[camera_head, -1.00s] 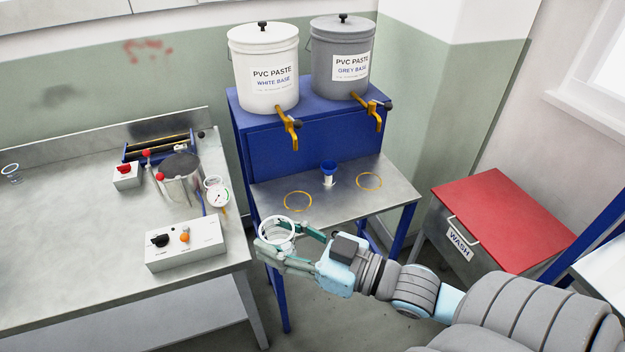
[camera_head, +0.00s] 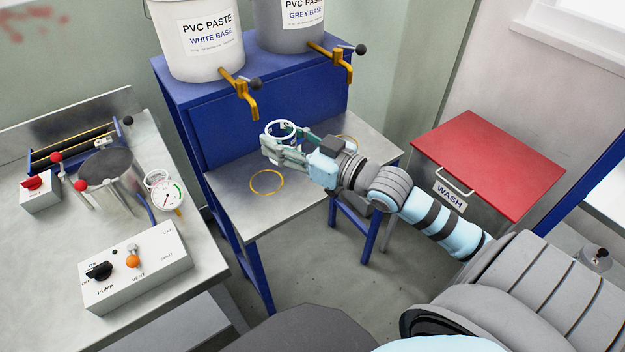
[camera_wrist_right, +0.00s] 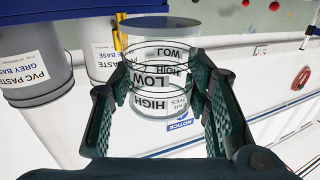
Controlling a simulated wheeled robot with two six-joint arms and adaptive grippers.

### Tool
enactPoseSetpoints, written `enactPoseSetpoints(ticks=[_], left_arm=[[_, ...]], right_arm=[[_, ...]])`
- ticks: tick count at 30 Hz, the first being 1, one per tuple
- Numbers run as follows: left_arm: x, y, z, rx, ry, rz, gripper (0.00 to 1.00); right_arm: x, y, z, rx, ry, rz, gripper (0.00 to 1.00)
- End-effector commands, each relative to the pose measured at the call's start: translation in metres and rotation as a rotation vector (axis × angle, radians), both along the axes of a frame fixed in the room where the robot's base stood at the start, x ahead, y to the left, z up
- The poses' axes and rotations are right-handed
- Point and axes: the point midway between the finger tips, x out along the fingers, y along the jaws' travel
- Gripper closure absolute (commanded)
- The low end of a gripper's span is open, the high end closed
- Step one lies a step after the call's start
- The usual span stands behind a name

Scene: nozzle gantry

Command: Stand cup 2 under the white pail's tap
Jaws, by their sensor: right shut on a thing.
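My right gripper (camera_head: 286,147) is shut on a clear cup (camera_head: 280,131) with a white rim. It holds the cup above the steel shelf, behind and right of the left yellow ring (camera_head: 267,182). In the right wrist view the clear cup (camera_wrist_right: 165,60) sits between the green fingers, with LOW and HIGH lettering around it. No cup number is readable. The white pail (camera_head: 205,45) stands on the blue stand. Its brass tap (camera_head: 243,92) hangs over the shelf, left of and higher in the picture than the cup. My left gripper is not in view.
The grey pail (camera_head: 291,24) and its tap (camera_head: 334,62) are at the right. A second yellow ring (camera_head: 347,139) is partly hidden behind my gripper. The left bench carries a control box (camera_head: 135,268) and a gauge (camera_head: 167,195). A red-topped wash bin (camera_head: 490,165) stands right.

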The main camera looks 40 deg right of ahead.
Motion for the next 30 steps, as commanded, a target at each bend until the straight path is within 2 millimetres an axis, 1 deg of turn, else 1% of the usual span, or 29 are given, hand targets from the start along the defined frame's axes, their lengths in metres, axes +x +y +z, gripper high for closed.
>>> enactPoseSetpoints(ticks=[1,2,3,6,9,11,14,21,24,28,30], left_arm=[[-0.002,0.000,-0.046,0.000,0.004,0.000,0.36],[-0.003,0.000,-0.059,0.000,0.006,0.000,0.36],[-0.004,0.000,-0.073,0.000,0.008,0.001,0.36],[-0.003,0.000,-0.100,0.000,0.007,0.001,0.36],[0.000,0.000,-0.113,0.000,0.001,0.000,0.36],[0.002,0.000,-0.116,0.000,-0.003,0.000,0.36],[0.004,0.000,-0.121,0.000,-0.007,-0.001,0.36],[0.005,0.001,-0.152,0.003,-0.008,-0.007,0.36],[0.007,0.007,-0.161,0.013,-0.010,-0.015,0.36],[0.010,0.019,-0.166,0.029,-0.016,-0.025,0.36],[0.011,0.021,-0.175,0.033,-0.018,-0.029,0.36]], right_arm=[[0.021,-0.021,-0.030,-0.006,-0.008,-0.047,0.77],[0.033,-0.034,-0.033,-0.004,-0.009,-0.078,0.77],[0.046,-0.051,-0.035,-0.004,-0.009,-0.118,0.77],[0.070,-0.088,-0.031,-0.002,-0.007,-0.204,0.77],[0.081,-0.111,-0.023,0.001,-0.003,-0.258,0.77],[0.085,-0.118,-0.022,0.001,0.000,-0.275,0.77],[0.086,-0.122,-0.038,0.002,0.004,-0.283,0.77],[0.086,-0.120,-0.127,0.003,0.004,-0.281,0.77],[0.086,-0.120,-0.150,0.000,0.002,-0.281,0.77],[0.086,-0.120,-0.167,0.001,0.001,-0.279,0.77],[0.086,-0.120,-0.184,0.000,0.002,-0.280,0.77]])
